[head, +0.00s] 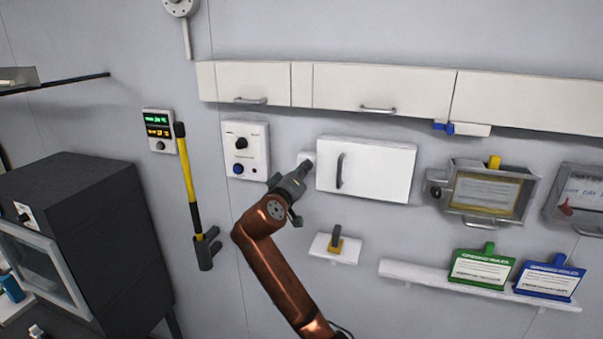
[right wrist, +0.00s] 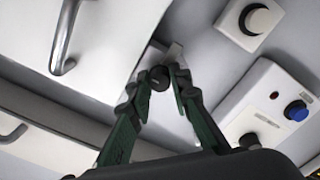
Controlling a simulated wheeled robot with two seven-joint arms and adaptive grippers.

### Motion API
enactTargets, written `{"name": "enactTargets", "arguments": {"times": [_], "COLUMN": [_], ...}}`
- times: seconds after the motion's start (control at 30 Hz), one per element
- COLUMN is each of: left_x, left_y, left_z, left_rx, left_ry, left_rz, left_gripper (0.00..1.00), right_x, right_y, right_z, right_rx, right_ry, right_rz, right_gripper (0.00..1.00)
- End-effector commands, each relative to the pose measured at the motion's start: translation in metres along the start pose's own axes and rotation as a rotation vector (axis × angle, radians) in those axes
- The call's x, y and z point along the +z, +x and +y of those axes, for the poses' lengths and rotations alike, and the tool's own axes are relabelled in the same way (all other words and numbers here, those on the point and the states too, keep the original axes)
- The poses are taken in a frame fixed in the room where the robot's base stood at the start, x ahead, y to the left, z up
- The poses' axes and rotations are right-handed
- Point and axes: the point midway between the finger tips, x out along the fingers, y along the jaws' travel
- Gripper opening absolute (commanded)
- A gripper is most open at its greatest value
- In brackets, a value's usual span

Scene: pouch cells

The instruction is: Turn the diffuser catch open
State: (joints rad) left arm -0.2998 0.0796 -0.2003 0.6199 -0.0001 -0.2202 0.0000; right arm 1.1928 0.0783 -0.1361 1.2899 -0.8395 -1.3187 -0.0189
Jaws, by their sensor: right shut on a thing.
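My right gripper (head: 304,166) reaches up to the wall between the white control panel and the white cabinet door. In the right wrist view its two fingers (right wrist: 164,76) are shut on a small dark round knob, which I take for the diffuser catch (right wrist: 159,78). A pale grey tab (right wrist: 175,52) shows just beyond the fingertips. A white plate (head: 306,156) shows behind the gripper in the head view, mostly hidden by it. How far the catch is turned cannot be told. My left gripper is not in view.
The white door (head: 385,172) with a grey handle (head: 340,170) is close on the right. The control panel (head: 258,138) with a black knob and blue button is close on the left. Overhead cabinets (head: 340,88) run above. A small shelf (head: 320,248) sits below.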

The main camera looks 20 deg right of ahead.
Motion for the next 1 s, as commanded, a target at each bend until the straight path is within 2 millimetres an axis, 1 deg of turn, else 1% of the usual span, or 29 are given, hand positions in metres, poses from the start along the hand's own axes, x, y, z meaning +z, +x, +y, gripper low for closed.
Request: {"name": "enactTargets", "arguments": {"times": [0.47, 0.5, 0.7, 0.73, 1.0], "left_x": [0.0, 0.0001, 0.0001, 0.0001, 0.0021], "left_y": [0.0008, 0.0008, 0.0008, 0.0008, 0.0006], "left_z": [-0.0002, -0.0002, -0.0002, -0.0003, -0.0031], "left_rx": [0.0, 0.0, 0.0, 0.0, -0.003], "left_ry": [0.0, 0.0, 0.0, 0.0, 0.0], "left_rz": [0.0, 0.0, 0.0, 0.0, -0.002], "left_gripper": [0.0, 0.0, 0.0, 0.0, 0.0], "right_x": [-0.0008, -0.0008, -0.0003, -0.0002, 0.0002], "right_y": [-0.0001, -0.0001, 0.0001, 0.0001, -0.0005], "right_z": [-0.0002, -0.0002, 0.0, 0.0, 0.0001], "right_rx": [-0.001, -0.001, -0.001, 0.0, 0.0], "right_ry": [0.013, 0.013, 0.012, 0.012, 0.012], "right_rz": [0.002, 0.002, 0.001, 0.001, 0.0], "right_gripper": [0.0, 0.2, 0.34, 0.36, 0.36]}}
